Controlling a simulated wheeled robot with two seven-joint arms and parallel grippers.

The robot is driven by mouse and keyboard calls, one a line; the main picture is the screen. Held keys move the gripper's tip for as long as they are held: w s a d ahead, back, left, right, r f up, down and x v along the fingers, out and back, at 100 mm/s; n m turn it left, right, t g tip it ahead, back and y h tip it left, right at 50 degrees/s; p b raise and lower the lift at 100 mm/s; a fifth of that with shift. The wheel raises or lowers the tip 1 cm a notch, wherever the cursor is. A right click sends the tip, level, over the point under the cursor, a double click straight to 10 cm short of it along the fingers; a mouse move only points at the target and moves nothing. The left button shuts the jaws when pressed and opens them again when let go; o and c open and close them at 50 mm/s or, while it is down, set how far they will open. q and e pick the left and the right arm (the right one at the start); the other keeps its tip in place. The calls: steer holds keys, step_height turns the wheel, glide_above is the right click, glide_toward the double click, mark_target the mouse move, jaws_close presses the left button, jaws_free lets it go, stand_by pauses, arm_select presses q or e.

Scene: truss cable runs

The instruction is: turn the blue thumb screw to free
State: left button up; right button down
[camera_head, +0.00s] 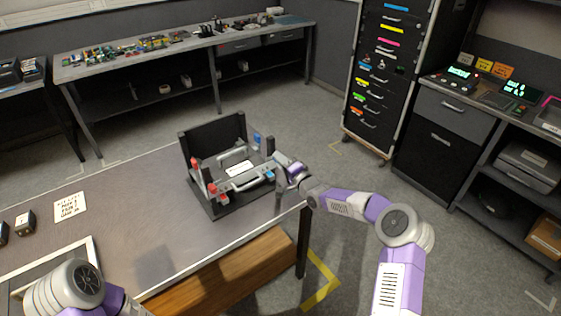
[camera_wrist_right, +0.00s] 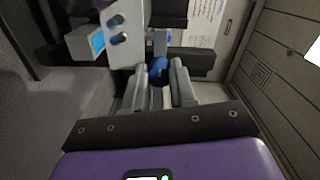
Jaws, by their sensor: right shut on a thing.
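The black fixture (camera_head: 212,145) with a back plate stands on the table near its right end. A grey clamp bar with a white label (camera_head: 240,169) lies across it. My right gripper (camera_head: 291,174) reaches the fixture's right side. In the right wrist view a dark blue thumb screw (camera_wrist_right: 159,74) sits between the two grey fingers of my right gripper (camera_wrist_right: 160,80), which are shut on it. The fingers partly cover the screw, and its turn angle is not clear. My left arm shows at the bottom left, but its gripper is out of view.
Red knobs (camera_head: 195,163) stand at the fixture's left, and a blue part (camera_head: 257,138) at its back right. A grey block with a light blue face (camera_wrist_right: 97,43) is close beside my fingers.

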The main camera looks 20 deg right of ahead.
steer(key=shift+a+f, duration=0.1)
stand_by(0.3)
steer(key=c, duration=0.9)
jaws_free()
steer(key=p+v, duration=0.1)
steer(key=v, duration=0.6)
steer(key=shift+s, duration=0.25)
